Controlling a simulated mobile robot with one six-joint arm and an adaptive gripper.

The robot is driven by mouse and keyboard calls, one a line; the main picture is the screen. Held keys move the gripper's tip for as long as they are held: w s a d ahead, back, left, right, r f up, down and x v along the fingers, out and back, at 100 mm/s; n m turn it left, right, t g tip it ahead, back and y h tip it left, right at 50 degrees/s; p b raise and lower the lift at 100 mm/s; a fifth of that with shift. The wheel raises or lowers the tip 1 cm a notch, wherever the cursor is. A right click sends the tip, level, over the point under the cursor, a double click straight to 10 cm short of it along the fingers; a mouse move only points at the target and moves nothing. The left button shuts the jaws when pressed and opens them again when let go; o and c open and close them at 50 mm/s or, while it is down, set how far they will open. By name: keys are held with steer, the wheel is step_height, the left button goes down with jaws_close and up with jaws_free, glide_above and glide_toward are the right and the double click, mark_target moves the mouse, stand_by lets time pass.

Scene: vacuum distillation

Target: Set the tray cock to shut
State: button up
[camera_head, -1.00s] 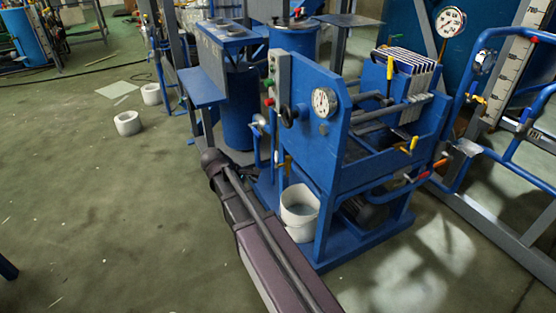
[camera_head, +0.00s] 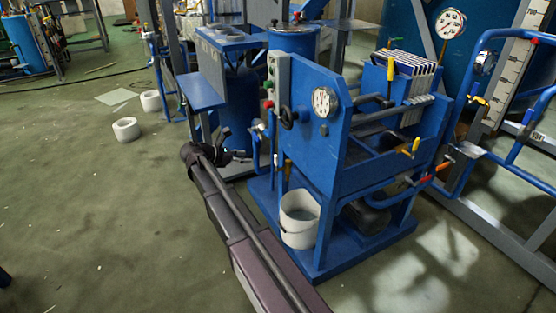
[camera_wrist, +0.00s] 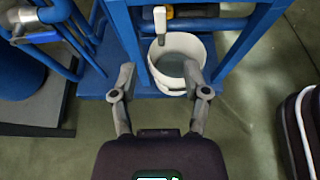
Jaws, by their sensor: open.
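I cannot tell for sure which valve is the tray cock. A small yellow-handled valve (camera_head: 288,170) is on the blue press frame above the white bucket (camera_head: 299,218). In the wrist view a yellow part (camera_wrist: 168,11) and a pale, downward-pointing piece (camera_wrist: 160,22) show above the bucket (camera_wrist: 178,65). In the head view my gripper (camera_head: 238,154) is left of the frame.
The blue press frame (camera_head: 320,255) has upright posts and a low base close to my arm. Blue tanks (camera_head: 245,105) stand behind. Other yellow and red handles (camera_head: 425,179) are on the right. Open green floor (camera_head: 100,210) lies to the left.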

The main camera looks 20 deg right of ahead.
mark_target(275, 159)
steer(key=shift+d+f, duration=0.1)
steer(key=shift+d, duration=0.05)
steer(key=b+x, duration=0.4)
steer(key=x, duration=0.7)
steer(key=shift+d+f+b, duration=0.2)
steer(key=shift+f+b, duration=0.05)
steer(key=shift+b, duration=0.1)
steer(key=shift+b+x, duration=0.3)
steer(key=shift+x, duration=0.65)
steer(key=shift+r, duration=0.1)
jaws_close()
steer(key=shift+d, duration=0.4)
steer(key=shift+a, duration=0.15)
steer(key=shift+s, duration=0.1)
